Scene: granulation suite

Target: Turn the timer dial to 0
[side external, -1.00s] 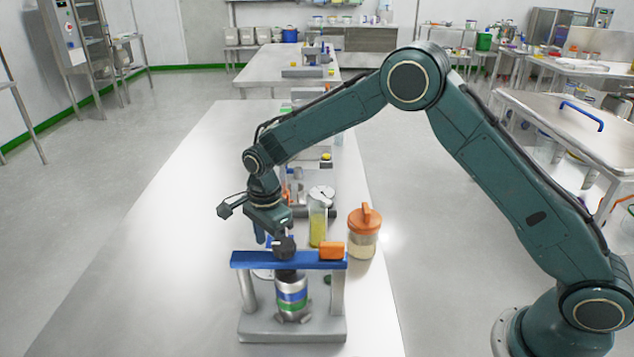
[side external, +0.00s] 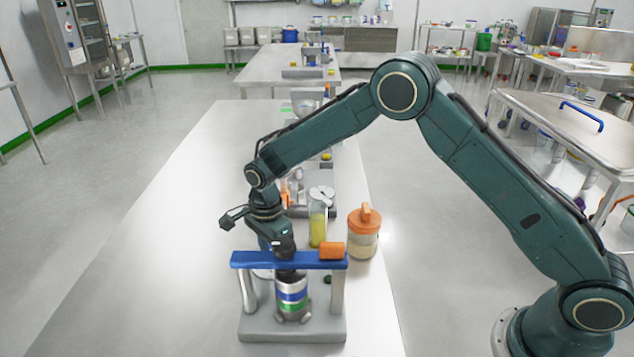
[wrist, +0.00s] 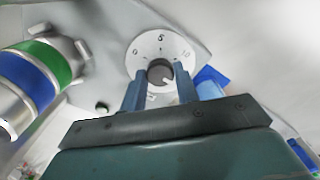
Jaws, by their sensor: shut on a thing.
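The timer dial (wrist: 147,47) is a white round face with printed marks and a dark grey round knob (wrist: 160,69) at its centre, in the wrist view. The marks are small and partly blurred, and I cannot read the setting surely. My gripper (wrist: 160,77) has its two blue fingers on either side of the knob, shut on it. In the side external view my gripper (side external: 268,244) is low behind the blue crossbar of the stand.
A jar with an orange lid (side external: 363,240) and a yellow-filled cylinder (side external: 318,225) stand close behind. The table's left side is clear.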

